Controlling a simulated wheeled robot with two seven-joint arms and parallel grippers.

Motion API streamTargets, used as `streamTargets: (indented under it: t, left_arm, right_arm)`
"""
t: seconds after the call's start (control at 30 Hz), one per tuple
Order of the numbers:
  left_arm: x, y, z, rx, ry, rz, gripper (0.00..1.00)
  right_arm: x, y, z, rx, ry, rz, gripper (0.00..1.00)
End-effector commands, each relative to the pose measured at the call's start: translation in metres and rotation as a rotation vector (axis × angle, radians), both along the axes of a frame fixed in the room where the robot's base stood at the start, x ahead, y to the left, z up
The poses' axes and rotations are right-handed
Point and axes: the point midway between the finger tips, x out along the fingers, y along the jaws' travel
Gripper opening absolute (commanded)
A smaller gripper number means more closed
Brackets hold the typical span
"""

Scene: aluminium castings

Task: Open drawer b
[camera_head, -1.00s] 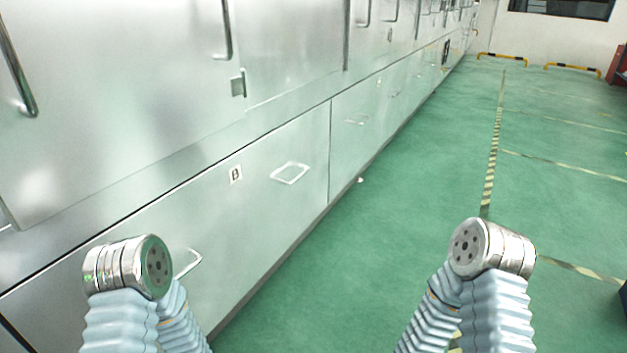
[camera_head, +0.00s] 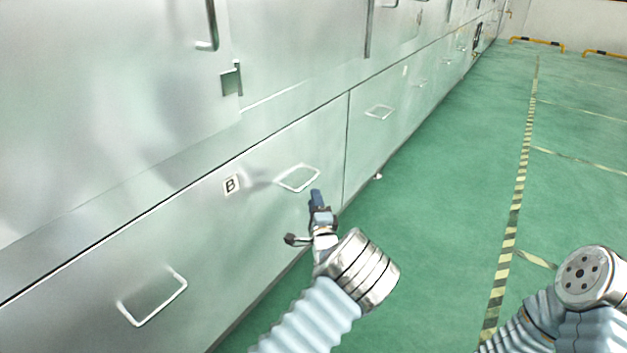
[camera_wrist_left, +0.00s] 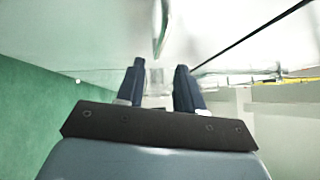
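Drawer B is a pale metal front (camera_head: 225,240) low in the cabinet row, with a black "B" on a white label (camera_head: 231,184). It is closed flush. It has two white loop handles, a right one (camera_head: 297,178) and a left one (camera_head: 152,299). My left gripper (camera_head: 315,196) is just below and to the right of the right handle, apart from it in the head view. In the left wrist view its two dark fingers (camera_wrist_left: 158,75) are spread, with a pale handle (camera_wrist_left: 160,28) ahead between them. My right gripper is out of sight; only part of the right arm shows.
Above the drawer are large cabinet doors with bar handles (camera_head: 210,25) and a small bracket (camera_head: 232,79). Another drawer front with a loop handle (camera_head: 379,112) adjoins on the right. The green floor (camera_head: 440,190) to the right is clear, with a striped line (camera_head: 517,190).

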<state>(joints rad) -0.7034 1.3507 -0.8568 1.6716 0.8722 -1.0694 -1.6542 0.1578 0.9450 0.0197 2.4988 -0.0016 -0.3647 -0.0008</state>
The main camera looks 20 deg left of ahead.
Motion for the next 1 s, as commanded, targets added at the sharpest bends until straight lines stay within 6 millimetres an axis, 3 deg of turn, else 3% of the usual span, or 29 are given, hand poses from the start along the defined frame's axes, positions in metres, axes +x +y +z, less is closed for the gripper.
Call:
streamTargets:
  t: [0.2, 0.4, 0.8, 0.87, 1.0]
  left_arm:
    - [0.046, 0.022, 0.007, -0.001, -0.001, 0.001, 0.37]
    - [0.073, 0.034, 0.01, -0.002, 0.0, 0.0, 0.37]
    - [0.082, 0.039, 0.011, -0.002, 0.002, 0.0, 0.37]
    - [0.082, 0.039, 0.011, -0.002, 0.002, 0.0, 0.31]
    - [0.082, 0.038, 0.011, -0.002, 0.002, 0.0, 0.09]
  right_arm:
    - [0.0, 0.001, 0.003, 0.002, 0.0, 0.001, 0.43]
    - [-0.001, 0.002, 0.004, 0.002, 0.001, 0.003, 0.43]
    - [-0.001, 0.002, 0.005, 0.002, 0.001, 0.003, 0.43]
    - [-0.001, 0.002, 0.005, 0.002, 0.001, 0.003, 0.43]
    - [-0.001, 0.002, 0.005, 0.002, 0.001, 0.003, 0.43]
